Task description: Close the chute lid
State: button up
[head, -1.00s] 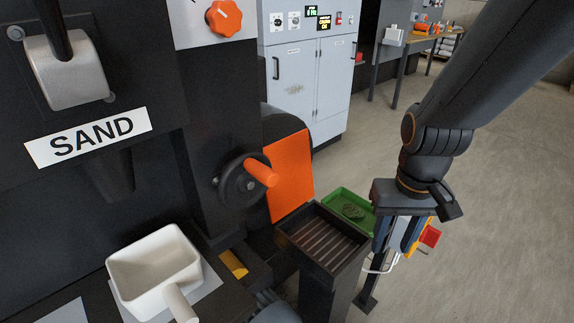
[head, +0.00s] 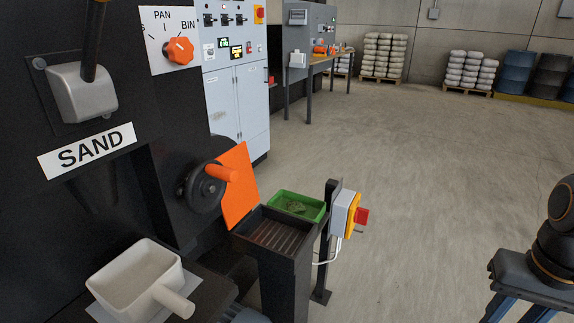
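The chute lid, an orange panel (head: 239,187), stands raised and tilted at the back left edge of the dark chute (head: 302,250). The chute's mouth is uncovered and shows a slatted grate inside. My gripper (head: 519,312) is at the bottom right, far to the right of the lid and touching nothing that I can see. Its two fingers point down and stand apart. The fingertips are cut off by the lower picture edge.
A handwheel with an orange handle (head: 222,173) sits left of the lid. A green tray (head: 298,206) and a post with a red button (head: 362,216) stand beside the chute. A white scoop (head: 140,278) lies at lower left. Open floor lies between post and gripper.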

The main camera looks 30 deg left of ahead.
aim_at(240, 196)
jog(key=u, duration=0.95)
jog(key=k, duration=0.1)
jog(key=z, duration=1.45)
jog(key=i, duration=1.25)
jog(key=u, duration=1.45)
jog(key=i, duration=0.8)
jog(key=u, duration=0.95)
